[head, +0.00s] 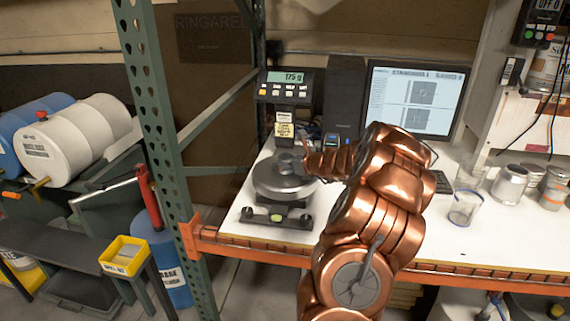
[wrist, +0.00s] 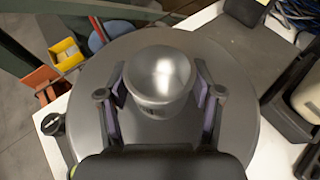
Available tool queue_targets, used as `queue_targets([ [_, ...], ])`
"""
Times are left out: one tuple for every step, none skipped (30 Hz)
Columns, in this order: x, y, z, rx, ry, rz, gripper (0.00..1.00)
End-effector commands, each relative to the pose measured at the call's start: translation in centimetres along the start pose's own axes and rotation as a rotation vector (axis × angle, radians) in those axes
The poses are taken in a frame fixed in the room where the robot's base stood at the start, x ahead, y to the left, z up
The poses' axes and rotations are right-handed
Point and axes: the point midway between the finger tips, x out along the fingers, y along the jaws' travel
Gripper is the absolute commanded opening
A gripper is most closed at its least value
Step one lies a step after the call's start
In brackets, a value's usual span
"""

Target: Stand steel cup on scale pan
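The steel cup (wrist: 160,76) stands over the round dark scale pan (wrist: 235,110) in the wrist view. In the head view the pan (head: 285,190) is at mid-left, and the cup is hard to make out beside my copper arm. My gripper (wrist: 161,80) has one finger on each side of the cup, very close to its wall. I cannot tell whether the pads press on it. In the head view my gripper (head: 312,162) is at the pan's right side. The scale display (head: 286,78) reads 175 g.
A clear beaker (head: 463,208) and several metal cans stand at the right. A green rack post (head: 158,110) rises left of the scale. The bench front right of my arm is mostly clear.

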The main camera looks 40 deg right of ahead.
Motion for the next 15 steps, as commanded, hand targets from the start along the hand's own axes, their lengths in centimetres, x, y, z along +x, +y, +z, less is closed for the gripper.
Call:
queue_targets([
  [-0.01,-0.01,0.01,0.0,0.0,0.0,0.74],
  [-0.01,-0.01,0.01,0.0,0.0,0.0,0.77],
  [-0.02,-0.02,0.01,0.0,0.0,0.0,0.81],
  [-0.02,-0.02,0.01,0.0,0.0,0.0,0.83],
  [-0.02,-0.02,0.01,0.0,0.0,0.0,0.83],
  [-0.02,-0.02,0.01,0.001,0.0,0.0,0.83],
  [-0.02,-0.01,0.0,0.001,0.0,0.0,0.83],
  [-0.02,-0.01,0.0,0.001,0.0,0.0,0.83],
  [-0.02,-0.01,-0.01,0.001,0.0,0.0,0.83],
  [-0.02,-0.01,-0.01,0.001,0.0,0.0,0.83],
  [-0.02,-0.01,-0.01,0.001,0.0,0.0,0.83],
  [-0.03,-0.02,0.01,0.001,0.0,0.0,0.83],
  [-0.04,-0.02,0.04,0.001,0.0,0.0,0.83],
  [-0.07,-0.03,0.1,0.001,0.0,0.0,0.83],
  [-0.13,-0.04,0.22,0.001,0.0,-0.001,0.83],
])
